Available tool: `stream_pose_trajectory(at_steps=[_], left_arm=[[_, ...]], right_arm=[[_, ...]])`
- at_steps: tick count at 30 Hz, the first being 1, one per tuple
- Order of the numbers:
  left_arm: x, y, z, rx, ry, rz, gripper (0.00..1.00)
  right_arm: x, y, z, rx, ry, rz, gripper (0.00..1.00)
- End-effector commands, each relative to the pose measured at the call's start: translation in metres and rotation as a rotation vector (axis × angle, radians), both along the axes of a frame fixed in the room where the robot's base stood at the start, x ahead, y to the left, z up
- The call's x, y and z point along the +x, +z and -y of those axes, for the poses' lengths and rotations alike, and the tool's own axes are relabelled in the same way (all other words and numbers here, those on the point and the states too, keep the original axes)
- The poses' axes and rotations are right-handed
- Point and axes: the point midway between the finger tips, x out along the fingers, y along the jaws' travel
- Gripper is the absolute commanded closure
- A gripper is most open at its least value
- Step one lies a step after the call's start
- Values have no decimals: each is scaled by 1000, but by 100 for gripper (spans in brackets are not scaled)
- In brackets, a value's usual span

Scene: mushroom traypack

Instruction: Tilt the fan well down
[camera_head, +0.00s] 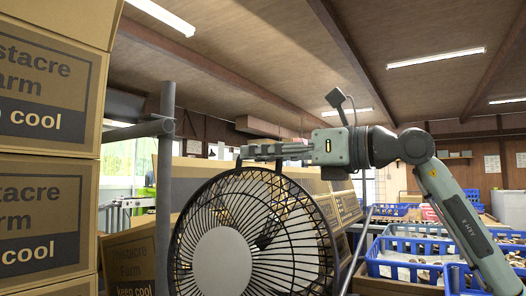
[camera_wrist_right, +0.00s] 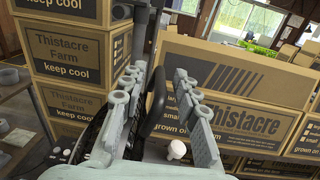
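The fan (camera_head: 212,247) stands in front of me in the head view, with a round black wire guard and a pale hub, facing roughly toward me. Its lower part is cut off by the frame. My right gripper (camera_head: 250,151) reaches in from the right and lies level across the fan's top edge. In the right wrist view my right gripper (camera_wrist_right: 157,84) has its two fingers apart. A dark upright part (camera_wrist_right: 158,101), apparently of the fan, stands between them, and a pale knob (camera_wrist_right: 177,150) shows below it. Contact with the fingers cannot be told.
Stacked cardboard boxes (camera_head: 45,90) rise close on the left. A grey metal post (camera_head: 165,200) stands just left of the fan. More boxes (camera_wrist_right: 240,85) lie behind it. Blue crates (camera_head: 405,268) with produce fill the lower right. The space above the gripper is clear.

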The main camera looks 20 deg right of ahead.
Motion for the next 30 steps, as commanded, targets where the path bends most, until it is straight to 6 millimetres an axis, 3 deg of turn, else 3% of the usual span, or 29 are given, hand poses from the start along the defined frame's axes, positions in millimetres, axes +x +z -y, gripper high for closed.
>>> stream_pose_trajectory(at_steps=[5,12,30], left_arm=[[0,0,0,0,0,1,42],[1,0,0,0,0,1,42],[0,0,0,1,1,-3,42]], right_arm=[[0,0,0,1,0,1,72],[0,0,0,1,0,1,100],[-6,-1,-5,-28,1,28,100]])
